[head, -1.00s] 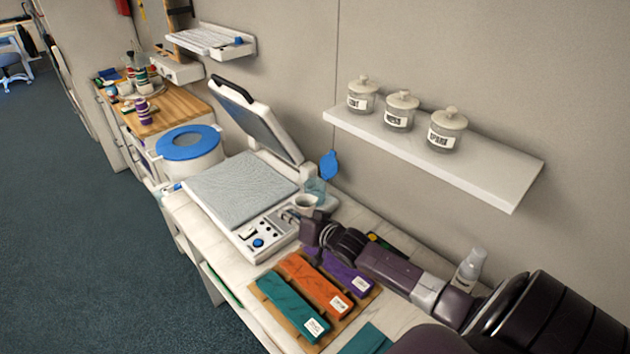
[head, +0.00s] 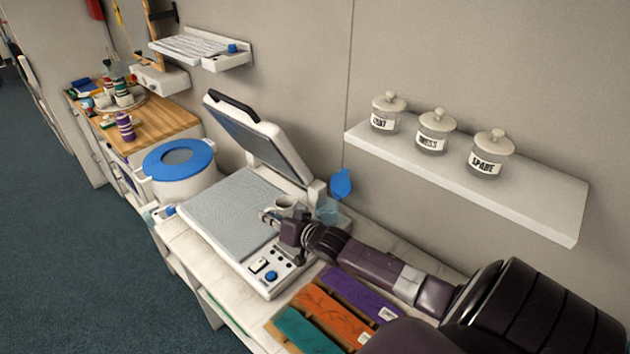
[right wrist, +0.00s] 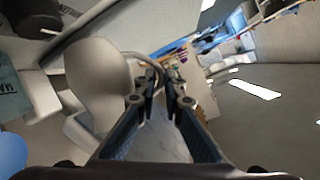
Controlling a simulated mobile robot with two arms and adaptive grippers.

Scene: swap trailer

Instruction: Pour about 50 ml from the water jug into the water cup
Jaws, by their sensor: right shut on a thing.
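My right gripper (head: 268,217) is shut on the handle of a pale, off-white vessel, which I take as the water jug (head: 285,203). The jug is near the right rear part of the flat press plate; I cannot tell how far above it. In the right wrist view the jug's rounded body (right wrist: 98,85) fills the left middle, with its handle between the fingers (right wrist: 165,85). A translucent bluish vessel, likely the water cup (head: 328,211), stands just right of the jug, partly hidden by my arm. Its label shows partly in the right wrist view (right wrist: 10,88). Water levels cannot be seen. My left gripper is out of view.
The press's raised lid (head: 262,140) stands behind the jug, and a blue disc (head: 341,184) is near the cup. Orange (head: 335,313), purple and teal packs lie in front. A wall shelf (head: 470,180) with three jars is at right.

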